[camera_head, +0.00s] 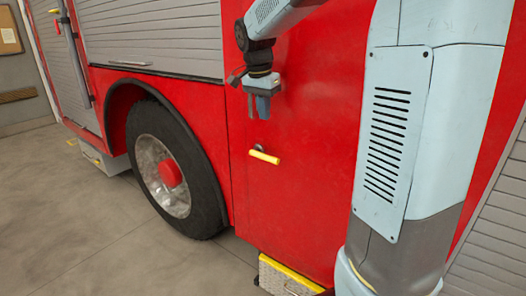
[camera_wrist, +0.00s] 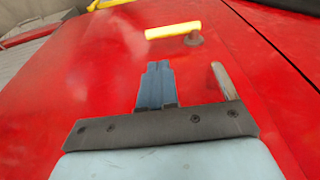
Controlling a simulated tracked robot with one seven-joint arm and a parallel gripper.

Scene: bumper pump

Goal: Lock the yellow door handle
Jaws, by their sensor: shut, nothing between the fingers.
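The yellow door handle (camera_head: 264,156) is a short bar on the red door panel (camera_head: 300,190), lying close to horizontal with a slight downward tilt to the right. In the wrist view the yellow handle (camera_wrist: 173,30) sits near the top, with its dark round pivot (camera_wrist: 193,39) at its right end. My gripper (camera_head: 262,110) is above the handle in the head view, pointing down and apart from it. In the wrist view my gripper (camera_wrist: 158,68) shows its blue fingers together and empty, just short of the handle.
A black wheel (camera_head: 172,170) sits left of the door under a red arch. Grey roller shutters (camera_head: 150,40) are above it. A yellow-edged metal step (camera_head: 285,275) is below the door. Open concrete floor (camera_head: 60,210) lies at the left.

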